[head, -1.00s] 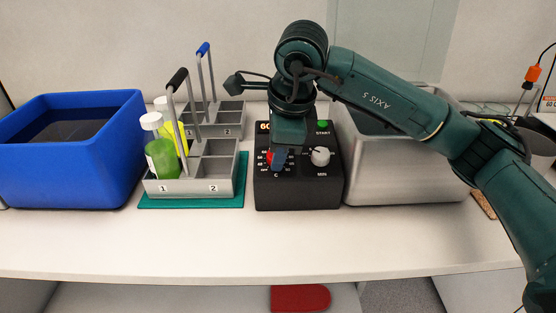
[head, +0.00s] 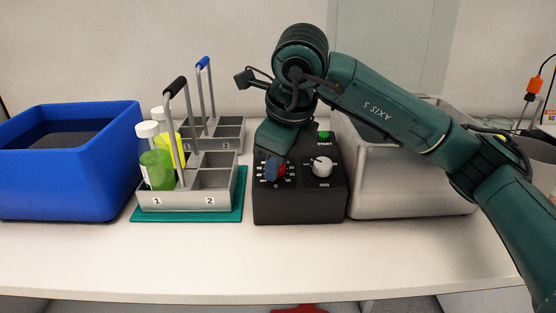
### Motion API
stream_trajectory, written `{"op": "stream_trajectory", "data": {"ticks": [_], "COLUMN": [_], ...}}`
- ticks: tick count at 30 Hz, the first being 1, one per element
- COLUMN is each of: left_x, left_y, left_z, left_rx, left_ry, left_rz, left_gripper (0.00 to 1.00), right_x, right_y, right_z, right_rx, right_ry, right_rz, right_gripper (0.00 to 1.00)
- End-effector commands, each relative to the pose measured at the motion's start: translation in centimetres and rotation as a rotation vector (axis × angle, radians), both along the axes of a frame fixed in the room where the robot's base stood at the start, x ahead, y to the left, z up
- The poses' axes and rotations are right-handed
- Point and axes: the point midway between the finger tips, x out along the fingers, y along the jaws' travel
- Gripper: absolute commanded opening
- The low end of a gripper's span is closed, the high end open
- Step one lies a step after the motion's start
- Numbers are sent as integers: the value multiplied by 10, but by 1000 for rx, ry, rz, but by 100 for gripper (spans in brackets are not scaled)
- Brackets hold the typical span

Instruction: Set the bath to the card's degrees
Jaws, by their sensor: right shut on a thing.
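A black control box (head: 300,206) stands at the middle of the table. The box's upper left, where a display shows earlier, is covered by my gripper. A card (head: 549,112) is cut off at the right edge; a "60" shows on it. My left gripper is out of view.
A blue tub (head: 75,185) stands at the left. A steel bath (head: 400,185) is right of the box. The table front is clear.

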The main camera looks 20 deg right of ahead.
Motion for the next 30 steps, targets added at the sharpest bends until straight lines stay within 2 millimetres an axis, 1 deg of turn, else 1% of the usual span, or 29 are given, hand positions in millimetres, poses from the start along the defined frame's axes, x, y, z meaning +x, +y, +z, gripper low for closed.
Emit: {"op": "stream_trajectory", "data": {"ticks": [8, 9, 16, 23, 25, 29, 30], "left_x": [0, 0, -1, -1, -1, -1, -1], "left_y": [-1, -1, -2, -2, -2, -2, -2], "left_z": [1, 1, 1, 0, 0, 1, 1], "left_rx": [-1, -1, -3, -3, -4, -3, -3], "left_ry": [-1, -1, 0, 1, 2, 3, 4], "left_rz": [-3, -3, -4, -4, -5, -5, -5], "left_gripper": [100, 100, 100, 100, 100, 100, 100], "right_x": [0, 0, 0, 0, -1, -6, -9], "right_y": [0, 0, 0, 0, 0, -1, -1], "right_z": [0, 0, 0, 0, 4, 19, 27], "right_rx": [-1, -1, -1, -1, 0, 0, 1], "right_ry": [2, 2, 1, 1, -1, -4, -4], "right_rz": [1, 1, 1, 1, 1, 1, 2], "right_gripper": [8, 34, 52, 52, 52, 52, 52]}}
